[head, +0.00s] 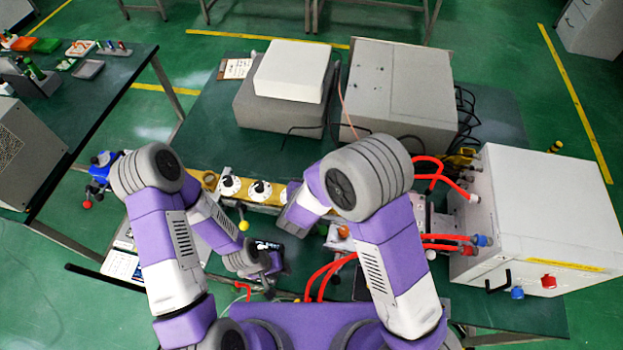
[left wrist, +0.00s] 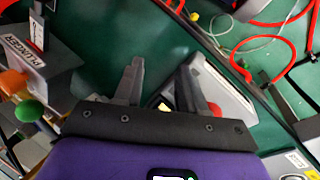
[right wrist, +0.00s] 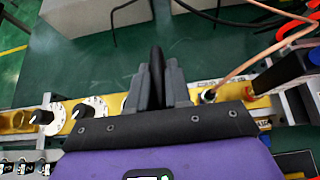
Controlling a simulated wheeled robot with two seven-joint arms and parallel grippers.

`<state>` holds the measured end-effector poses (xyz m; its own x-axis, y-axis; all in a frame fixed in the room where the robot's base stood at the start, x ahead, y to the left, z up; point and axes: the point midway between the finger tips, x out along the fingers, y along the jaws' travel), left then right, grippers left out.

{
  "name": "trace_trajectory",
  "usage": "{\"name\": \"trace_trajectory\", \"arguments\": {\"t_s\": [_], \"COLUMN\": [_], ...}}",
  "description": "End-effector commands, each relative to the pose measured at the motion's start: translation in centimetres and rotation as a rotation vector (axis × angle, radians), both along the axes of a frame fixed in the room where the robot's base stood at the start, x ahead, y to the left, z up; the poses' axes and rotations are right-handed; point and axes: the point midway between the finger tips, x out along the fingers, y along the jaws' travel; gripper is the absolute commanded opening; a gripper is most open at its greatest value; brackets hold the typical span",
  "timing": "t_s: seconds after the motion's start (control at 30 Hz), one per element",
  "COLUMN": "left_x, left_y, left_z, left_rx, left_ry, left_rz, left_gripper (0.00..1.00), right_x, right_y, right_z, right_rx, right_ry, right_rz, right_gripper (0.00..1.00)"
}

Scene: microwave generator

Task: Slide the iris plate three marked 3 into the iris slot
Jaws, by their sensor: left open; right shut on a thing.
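My left gripper (left wrist: 160,85) is open, with nothing between its fingers in the left wrist view. It hangs over the green bench near a grey block marked PLUNGER (left wrist: 30,62). My right gripper (right wrist: 160,85) is shut on a slim black upright thing (right wrist: 156,62) that stands up between its fingers, just behind the brass rail (right wrist: 100,104). The lower part of this thing is hidden by the fingers. A row of small dark pieces with pale marks (right wrist: 22,166) shows at lower left in the right wrist view. I cannot make out the plate marked 3 or the iris slot.
White dials (head: 229,185) sit along the brass rail. A white cabinet (head: 540,215) with red cables (head: 440,238) stands at right. Grey boxes (head: 400,85) fill the back of the bench. A green ball (left wrist: 28,110) is beside my left gripper.

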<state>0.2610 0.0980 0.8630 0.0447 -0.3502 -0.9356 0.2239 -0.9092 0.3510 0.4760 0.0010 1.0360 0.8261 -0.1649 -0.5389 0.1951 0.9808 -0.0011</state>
Motion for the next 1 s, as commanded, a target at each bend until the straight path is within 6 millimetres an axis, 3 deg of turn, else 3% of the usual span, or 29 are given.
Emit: {"name": "trace_trajectory", "arguments": {"t_s": [1.0], "left_x": [0.1], "left_y": [0.2], "left_z": [-1.7], "left_rx": [0.003], "left_ry": [-0.002], "left_rz": [0.004], "left_gripper": [0.43], "right_x": [0.1], "right_y": [0.0], "right_z": [-1.1], "right_rx": [0.001], "right_ry": [-0.003], "right_rz": [0.000], "right_gripper": [0.00]}}
